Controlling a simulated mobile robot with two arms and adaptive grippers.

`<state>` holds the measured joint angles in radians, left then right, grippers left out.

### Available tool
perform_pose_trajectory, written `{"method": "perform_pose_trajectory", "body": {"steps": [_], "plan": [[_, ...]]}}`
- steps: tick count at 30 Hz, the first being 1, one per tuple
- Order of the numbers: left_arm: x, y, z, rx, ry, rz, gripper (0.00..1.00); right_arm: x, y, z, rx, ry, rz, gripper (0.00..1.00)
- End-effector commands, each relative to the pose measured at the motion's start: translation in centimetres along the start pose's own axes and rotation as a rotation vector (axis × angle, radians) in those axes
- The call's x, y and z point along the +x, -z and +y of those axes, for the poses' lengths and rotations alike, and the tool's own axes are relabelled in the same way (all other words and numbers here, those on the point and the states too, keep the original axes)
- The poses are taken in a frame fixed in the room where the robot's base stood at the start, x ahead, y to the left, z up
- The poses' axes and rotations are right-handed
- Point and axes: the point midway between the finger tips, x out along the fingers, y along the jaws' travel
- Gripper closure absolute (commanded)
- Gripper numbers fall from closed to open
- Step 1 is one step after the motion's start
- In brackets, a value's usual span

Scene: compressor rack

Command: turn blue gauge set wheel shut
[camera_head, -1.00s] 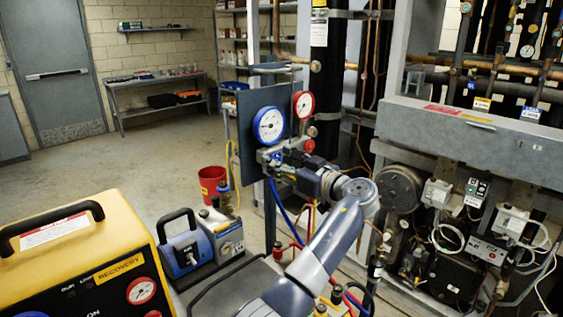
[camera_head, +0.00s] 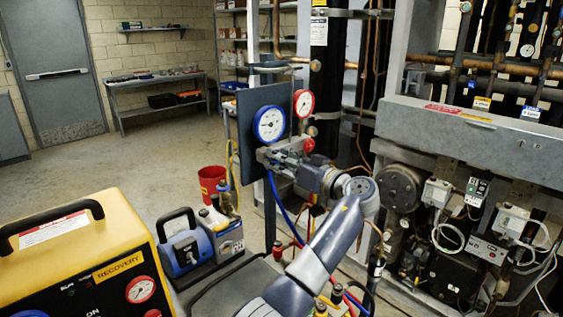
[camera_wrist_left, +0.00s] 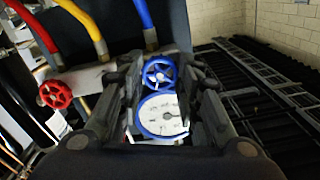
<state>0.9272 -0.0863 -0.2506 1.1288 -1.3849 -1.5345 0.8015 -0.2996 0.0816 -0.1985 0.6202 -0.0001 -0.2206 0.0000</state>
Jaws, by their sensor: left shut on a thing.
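The blue wheel (camera_wrist_left: 158,72) of the gauge set shows in the left wrist view between the two fingers of my left gripper (camera_wrist_left: 163,88), which is shut on it. In the head view my left gripper (camera_head: 283,162) reaches the manifold just below the blue gauge (camera_head: 269,124) and covers the blue wheel there. The blue-rimmed gauge also shows in the wrist view (camera_wrist_left: 161,115). The red gauge (camera_head: 304,104) and red wheel (camera_head: 309,146) are to the right; the red wheel (camera_wrist_left: 55,94) stands clear of the fingers. My right gripper is not in view.
Red, yellow and blue hoses (camera_wrist_left: 145,20) run from the manifold. A yellow recovery machine (camera_head: 85,265), a blue-grey pump (camera_head: 184,247) and a red bucket (camera_head: 211,182) are at left. The compressor rack (camera_head: 470,135) fills the right side. Open floor lies behind.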

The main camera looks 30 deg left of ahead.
Motion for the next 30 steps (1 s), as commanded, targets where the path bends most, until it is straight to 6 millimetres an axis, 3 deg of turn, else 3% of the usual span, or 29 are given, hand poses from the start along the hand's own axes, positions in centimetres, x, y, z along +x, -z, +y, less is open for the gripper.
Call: {"method": "perform_pose_trajectory", "body": {"steps": [14,30], "plan": [[0.0,0.2,0.0,0.456,0.002,0.000,0.92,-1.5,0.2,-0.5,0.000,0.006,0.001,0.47],[0.0,0.3,-0.1,0.971,0.005,0.000,0.92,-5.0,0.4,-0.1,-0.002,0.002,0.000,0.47]]}}
